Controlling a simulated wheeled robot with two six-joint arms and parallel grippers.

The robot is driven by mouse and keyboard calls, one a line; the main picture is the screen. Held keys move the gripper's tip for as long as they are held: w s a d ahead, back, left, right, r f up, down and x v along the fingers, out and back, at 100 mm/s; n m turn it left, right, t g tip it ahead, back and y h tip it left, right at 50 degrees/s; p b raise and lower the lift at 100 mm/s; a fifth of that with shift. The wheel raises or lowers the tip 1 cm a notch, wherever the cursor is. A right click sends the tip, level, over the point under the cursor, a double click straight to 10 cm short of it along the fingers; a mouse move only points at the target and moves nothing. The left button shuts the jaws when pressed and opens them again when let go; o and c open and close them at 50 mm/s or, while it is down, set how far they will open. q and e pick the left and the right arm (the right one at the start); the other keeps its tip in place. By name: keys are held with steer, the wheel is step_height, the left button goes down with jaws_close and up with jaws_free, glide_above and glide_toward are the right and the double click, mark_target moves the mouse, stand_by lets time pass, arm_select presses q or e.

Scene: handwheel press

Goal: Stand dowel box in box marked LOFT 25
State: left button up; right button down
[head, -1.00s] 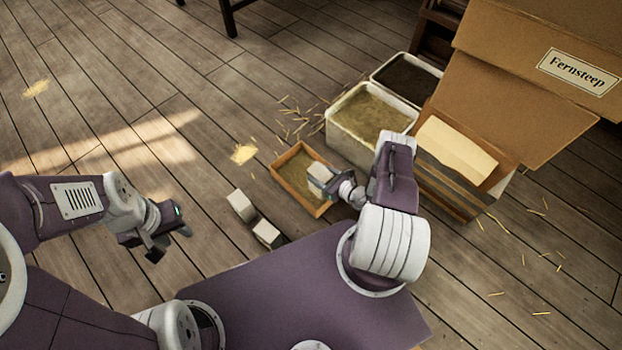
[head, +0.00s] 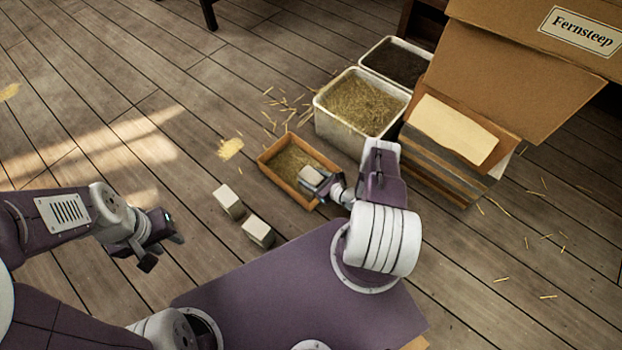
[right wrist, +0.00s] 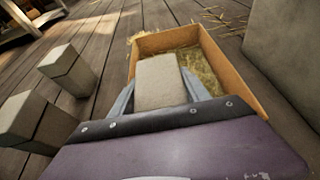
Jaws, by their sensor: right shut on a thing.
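My right gripper (head: 320,184) is shut on a small pale grey box (right wrist: 160,80), which also shows in the head view (head: 311,176). The held box is over or in the near right part of a shallow orange-brown open box (head: 266,172) with straw inside; I cannot tell whether it touches the straw. Two similar pale boxes stand on the floor nearby, one farther (head: 228,200) and one nearer (head: 258,232). No LOFT 25 marking is readable, nor which box is the dowel box. My left gripper (head: 164,251) is open and empty above the floor at the left.
A white bin of straw (head: 328,125) stands behind the orange-brown box, with a dark-filled bin (head: 366,62) beyond it. A large carton labelled Fernsteep (head: 500,85) and a stack of flat pieces (head: 440,170) stand at the right. The left floor is mostly clear.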

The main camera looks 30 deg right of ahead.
steer(key=c, duration=0.5)
jaws_free()
steer(key=shift+f, duration=0.1)
